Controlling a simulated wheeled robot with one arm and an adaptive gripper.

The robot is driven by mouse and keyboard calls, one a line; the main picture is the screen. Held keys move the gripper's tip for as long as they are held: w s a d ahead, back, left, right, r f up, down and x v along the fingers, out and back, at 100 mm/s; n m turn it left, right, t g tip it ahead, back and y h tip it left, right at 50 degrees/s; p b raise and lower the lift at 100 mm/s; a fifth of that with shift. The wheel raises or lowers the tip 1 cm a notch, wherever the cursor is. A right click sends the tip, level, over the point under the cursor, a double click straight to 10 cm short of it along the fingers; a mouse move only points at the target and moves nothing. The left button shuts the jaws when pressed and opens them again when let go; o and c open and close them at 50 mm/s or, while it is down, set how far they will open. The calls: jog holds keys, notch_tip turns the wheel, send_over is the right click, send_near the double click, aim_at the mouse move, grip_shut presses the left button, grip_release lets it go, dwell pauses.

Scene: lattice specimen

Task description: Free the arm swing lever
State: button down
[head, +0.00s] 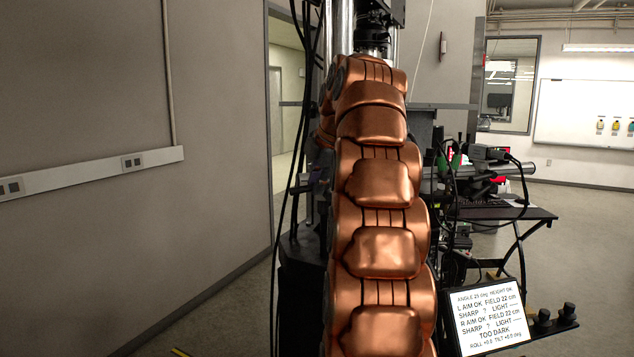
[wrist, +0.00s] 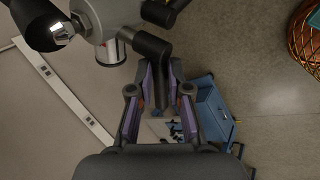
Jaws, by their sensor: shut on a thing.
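In the wrist view, a dark grey lever (wrist: 147,43) sticks out from a light grey joint housing at the upper left. It bends, and its end runs down between my fingers. My gripper (wrist: 161,75), dark with purple pads, is shut on this lever end, one finger on each side. The fingers hide part of the lever's end. I cannot tell if the lever has turned. In the head view, neither the lever nor my gripper can be made out.
A dark cylinder (wrist: 32,24) and a silver and red cylinder (wrist: 110,51) hang beside the joint. A blue cart (wrist: 213,112) and a woven basket (wrist: 306,40) stand below. In the head view, a tilted screen (head: 485,316) reads "TOO DARK", beside a black desk (head: 507,213).

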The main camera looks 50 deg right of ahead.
jog(key=shift+s+d+r+m+t+y, duration=0.15)
jog(key=shift+m+t+y, duration=0.1)
jog(key=shift+t+y, duration=0.3)
jog(key=shift+s+d+r+m+t+y, duration=0.1)
jog(key=shift+m+t+y, duration=0.2)
jog(key=shift+y, duration=0.45)
jog(key=shift+s+d+r+m+t+y+p, duration=0.15)
jog(key=shift+m+t+y+p, duration=0.1)
jog(key=shift+t+y, duration=0.3)
jog(key=shift+d+m+t+y+p, duration=0.1)
jog(key=shift+m+t+y, duration=0.1)
jog(key=shift+t+y, duration=0.3)
